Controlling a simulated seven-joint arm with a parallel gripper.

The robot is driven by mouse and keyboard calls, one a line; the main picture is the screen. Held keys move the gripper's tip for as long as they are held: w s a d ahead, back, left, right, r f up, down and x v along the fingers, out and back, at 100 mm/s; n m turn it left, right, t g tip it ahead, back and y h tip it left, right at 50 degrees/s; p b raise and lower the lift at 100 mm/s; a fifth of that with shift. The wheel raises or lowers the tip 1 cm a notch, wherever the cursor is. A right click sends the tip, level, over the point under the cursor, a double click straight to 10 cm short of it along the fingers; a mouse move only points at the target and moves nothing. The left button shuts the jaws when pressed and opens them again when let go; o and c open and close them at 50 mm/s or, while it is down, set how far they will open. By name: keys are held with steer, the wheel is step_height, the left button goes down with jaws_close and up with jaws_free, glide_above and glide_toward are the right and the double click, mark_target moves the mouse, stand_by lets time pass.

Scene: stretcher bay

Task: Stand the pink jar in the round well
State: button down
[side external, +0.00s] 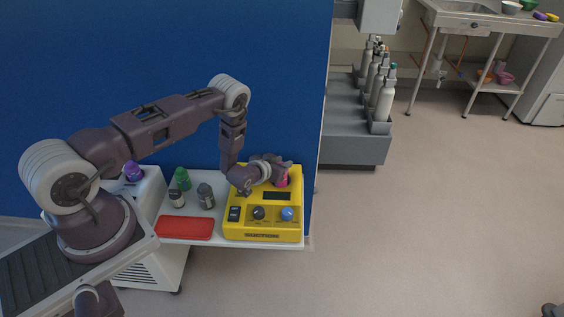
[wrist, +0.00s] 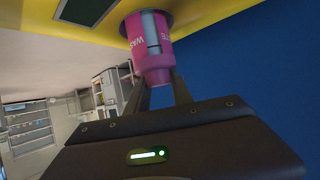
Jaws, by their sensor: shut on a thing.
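The pink jar (side external: 283,180) is at the back right of the yellow device (side external: 246,228), largely covered by my gripper (side external: 281,167) in the side view. My gripper (wrist: 158,88) is shut on the jar's narrower end. The jar's other end meets a dark round opening (wrist: 146,8) in the yellow surface, which looks like the round well. I cannot tell how deep it sits. The jar looks about upright on the device.
The yellow device has a dark display, a black knob and a blue knob (side external: 287,214). To its left on the white table stand a green-capped jar (side external: 182,179), a black-capped jar (side external: 177,199) and a grey jar (side external: 206,196). A red tray (side external: 185,228) lies in front. A blue partition (side external: 290,80) rises behind.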

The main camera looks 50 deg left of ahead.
steer(key=shift+f, duration=0.15)
steer(key=c, duration=1.4)
jaws_free()
steer(key=shift+v, duration=5.5)
steer(key=shift+f, duration=0.1)
